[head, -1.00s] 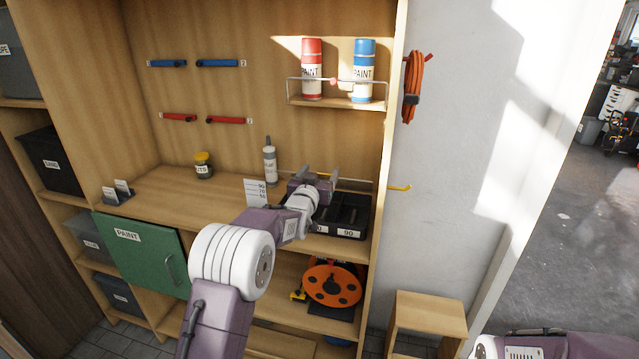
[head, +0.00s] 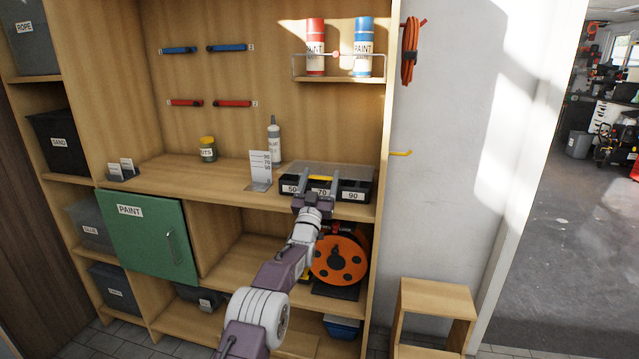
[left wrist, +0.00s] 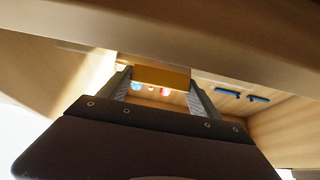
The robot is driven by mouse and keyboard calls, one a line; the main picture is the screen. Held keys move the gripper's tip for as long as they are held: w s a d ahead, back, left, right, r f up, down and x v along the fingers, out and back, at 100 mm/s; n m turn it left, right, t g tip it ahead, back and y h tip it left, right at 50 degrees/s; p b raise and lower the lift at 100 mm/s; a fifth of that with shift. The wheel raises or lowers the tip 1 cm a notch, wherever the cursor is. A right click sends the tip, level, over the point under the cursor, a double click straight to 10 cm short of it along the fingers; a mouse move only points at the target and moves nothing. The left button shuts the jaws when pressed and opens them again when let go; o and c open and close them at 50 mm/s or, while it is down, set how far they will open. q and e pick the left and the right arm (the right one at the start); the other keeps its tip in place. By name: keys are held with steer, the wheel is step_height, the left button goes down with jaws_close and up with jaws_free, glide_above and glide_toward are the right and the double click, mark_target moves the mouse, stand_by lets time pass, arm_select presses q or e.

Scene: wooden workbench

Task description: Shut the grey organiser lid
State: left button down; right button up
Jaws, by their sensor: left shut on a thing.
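The organiser (head: 292,189) is a black box with several compartments, labelled 50, 70 and 90, on the right end of the workbench. Its grey lid (head: 330,168) lies down over the box and looks flat; I cannot tell whether it is fully seated. My left gripper (head: 320,182) is at the box's front edge, with its fingers on either side of the lid's yellow handle (head: 321,178). In the left wrist view the yellow handle (left wrist: 162,77) sits between the fingertips, and the gripper is shut on it. My right gripper is out of view.
A shelf with a red can (head: 315,48) and a blue can (head: 362,50) hangs above. An orange reel (head: 338,260) is below the bench.

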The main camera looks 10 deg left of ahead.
arm_select(q)
steer(key=shift+f, duration=0.2)
stand_by(0.4)
steer(key=shift+c, duration=0.6)
jaws_free()
steer(key=b+v, duration=0.9)
steer(key=b, duration=0.5)
steer(key=shift+f, duration=0.1)
